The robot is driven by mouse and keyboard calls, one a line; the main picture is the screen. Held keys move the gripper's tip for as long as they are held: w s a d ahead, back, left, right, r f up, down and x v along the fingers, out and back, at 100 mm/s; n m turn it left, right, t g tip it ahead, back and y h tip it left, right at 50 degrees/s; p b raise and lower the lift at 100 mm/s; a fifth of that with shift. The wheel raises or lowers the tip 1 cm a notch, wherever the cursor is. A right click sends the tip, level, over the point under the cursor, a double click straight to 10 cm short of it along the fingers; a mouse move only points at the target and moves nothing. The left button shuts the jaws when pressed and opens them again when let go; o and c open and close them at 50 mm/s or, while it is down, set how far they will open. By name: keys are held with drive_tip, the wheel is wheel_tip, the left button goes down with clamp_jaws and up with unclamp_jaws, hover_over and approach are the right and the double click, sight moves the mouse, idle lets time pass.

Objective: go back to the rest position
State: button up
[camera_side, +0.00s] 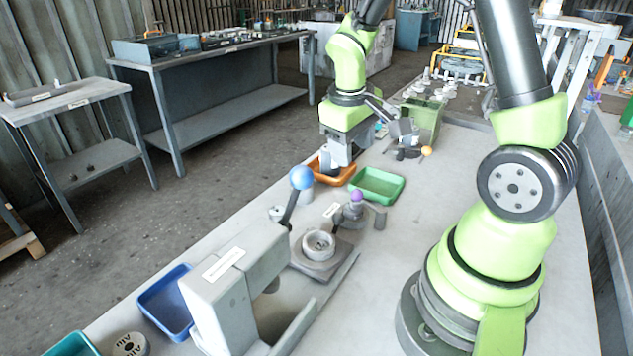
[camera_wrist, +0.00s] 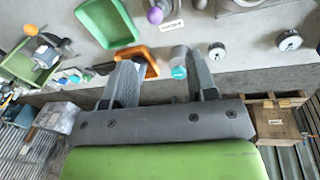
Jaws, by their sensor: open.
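My gripper (camera_side: 337,166) hangs pointing down over the far part of the bench, by the orange tray (camera_side: 345,172) and just left of the green tray (camera_side: 377,185) in the side view. In the wrist view, the two fingers of my gripper (camera_wrist: 163,62) stand wide apart with nothing held between them. A small cylinder with a teal top (camera_wrist: 179,62) shows in the gap between the fingers, apart from them. The orange tray (camera_wrist: 139,53) shows behind the left finger, and the green tray (camera_wrist: 104,22) lies further up.
A blue tray (camera_side: 166,302) lies nearer. A green bin (camera_side: 422,120) and an orange-knobbed clamp (camera_side: 426,151) stand beyond. The bench right of the green tray is clear.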

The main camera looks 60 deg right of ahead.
drive_tip(key=s+a+r+t+y, duration=0.2)
drive_tip(key=s+a+r+t, duration=0.1)
drive_tip(key=s+a+r, duration=0.2)
drive_tip(key=s+a+r+m+t+y, duration=0.1)
drive_tip(key=s+a+r+t, duration=0.3)
drive_tip(key=a+r, duration=0.5)
drive_tip(key=shift+s+r+m+y, duration=0.3)
drive_tip(key=shift+s+r+y, duration=0.05)
drive_tip(key=shift+s+y, duration=0.25)
